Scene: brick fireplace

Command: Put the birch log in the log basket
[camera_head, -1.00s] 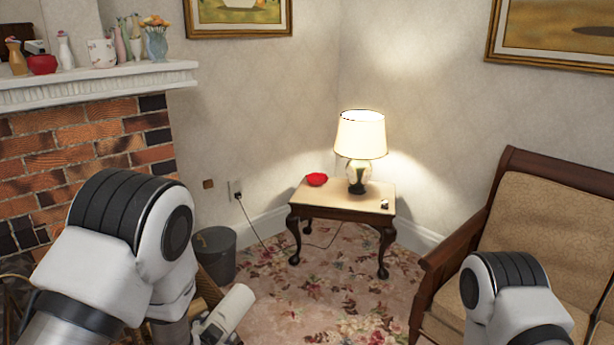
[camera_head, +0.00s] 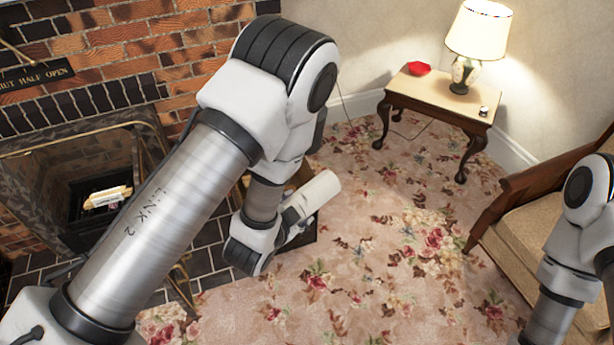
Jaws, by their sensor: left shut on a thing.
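My left arm reaches in from the left across the picture. My left gripper (camera_head: 298,218) is partly hidden by its own wrist and is shut on the birch log (camera_head: 320,192), a pale, smooth-looking cylinder. The log is tilted, its far end pointing up to the right. A brown thing, apparently the log basket (camera_head: 302,175), shows behind the log and wrist; most of it is hidden. The log overlaps it in view; I cannot tell whether they touch. Of my right arm only links show at the right edge; its gripper is out of view.
The brick fireplace (camera_head: 112,45) has a dark firebox with a pale piece (camera_head: 107,197) inside and a dark tiled hearth (camera_head: 205,262). A small table (camera_head: 440,98) with a lit lamp (camera_head: 478,32) stands at the back. A sofa (camera_head: 530,215) is at right. The flowered rug (camera_head: 400,250) is clear between.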

